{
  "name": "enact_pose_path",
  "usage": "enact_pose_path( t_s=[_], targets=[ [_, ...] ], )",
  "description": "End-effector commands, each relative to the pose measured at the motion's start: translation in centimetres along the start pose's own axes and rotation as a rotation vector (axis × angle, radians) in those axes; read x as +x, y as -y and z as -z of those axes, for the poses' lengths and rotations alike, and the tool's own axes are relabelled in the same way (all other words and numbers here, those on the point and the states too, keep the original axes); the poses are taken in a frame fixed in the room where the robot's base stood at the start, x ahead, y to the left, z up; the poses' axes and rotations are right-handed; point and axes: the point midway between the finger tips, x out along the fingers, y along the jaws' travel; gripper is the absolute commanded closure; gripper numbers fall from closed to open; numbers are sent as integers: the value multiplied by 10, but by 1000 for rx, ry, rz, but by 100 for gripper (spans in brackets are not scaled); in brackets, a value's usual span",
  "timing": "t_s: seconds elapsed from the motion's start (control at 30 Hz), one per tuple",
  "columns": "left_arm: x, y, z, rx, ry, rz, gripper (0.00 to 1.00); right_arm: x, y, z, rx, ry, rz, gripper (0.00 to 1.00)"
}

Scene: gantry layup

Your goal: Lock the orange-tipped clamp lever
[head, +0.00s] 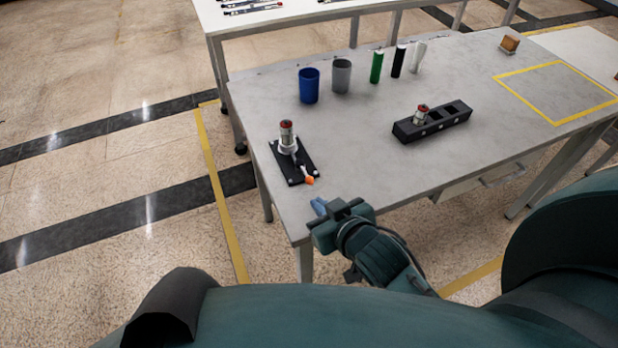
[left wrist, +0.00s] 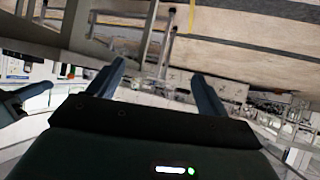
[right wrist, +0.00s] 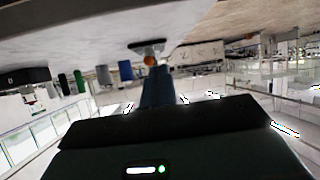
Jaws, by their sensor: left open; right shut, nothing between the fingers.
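The clamp stands on a black base plate (head: 302,172) near the table's front left corner and holds an upright cylindrical part with a red top (head: 287,132). Its lever ends in an orange tip (head: 309,181) pointing toward the near edge. My right gripper (head: 318,204) is shut and empty, just on the near side of the orange tip and apart from it. In the right wrist view the orange tip (right wrist: 150,60) shows just beyond the closed fingers (right wrist: 157,84). My left gripper (left wrist: 160,70) is open and empty in the left wrist view, away from the clamp.
A black block with sockets (head: 433,122) holds another red-topped part. Blue (head: 309,86) and grey (head: 341,76) cups and green (head: 376,67), black (head: 398,62) and white (head: 417,58) cylinders stand behind. A yellow-taped square (head: 556,92) lies right. The tabletop between clamp and block is clear.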

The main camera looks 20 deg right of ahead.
Motion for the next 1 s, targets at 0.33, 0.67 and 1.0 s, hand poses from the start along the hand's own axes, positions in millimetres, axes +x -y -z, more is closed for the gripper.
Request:
enact_pose_path(
  t_s=[0.33,0.67,1.0],
  targets=[
    [2,0,-4,0,-1,-1,22,14,53,158,-81,-646,246,100],
    [4,-2,-7,0,-5,-6,22,-24,158,202,-468,-896,950,100],
    [4,-5,-3,3,-22,-14,22,15,125,122,-1030,-166,1330,100]
  ],
)
